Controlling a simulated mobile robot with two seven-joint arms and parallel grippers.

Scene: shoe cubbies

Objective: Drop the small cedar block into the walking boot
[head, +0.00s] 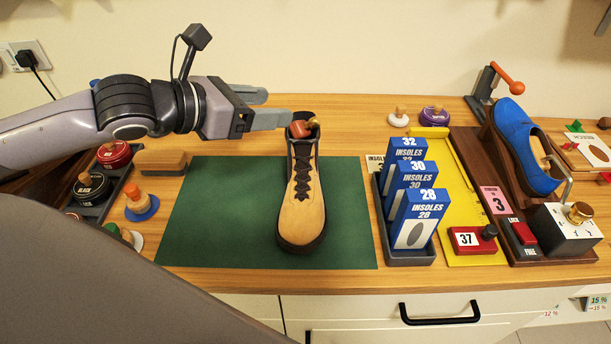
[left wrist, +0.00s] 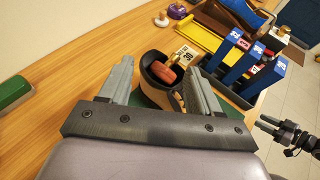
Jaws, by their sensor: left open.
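The tan walking boot (head: 300,205) stands on a green mat, toe toward me, its dark collar at the far end. A small reddish-brown block, which looks like the cedar block (head: 301,130), is in the boot's opening with a yellowish rounded piece beside it. The block also shows inside the collar in the left wrist view (left wrist: 164,73). My left gripper (head: 279,107) is open at the collar, its fingers spread to either side of the opening and apart from the block. My right gripper (left wrist: 268,125) shows small at the right of the wrist view; its jaw state is unclear.
Blue insole boxes (head: 413,200) stand in a grey tray right of the mat (head: 220,215). A blue shoe (head: 525,147) is on a brown stand farther right. A brown block (head: 172,163) and polish tins (head: 90,187) are left. The mat's left half is clear.

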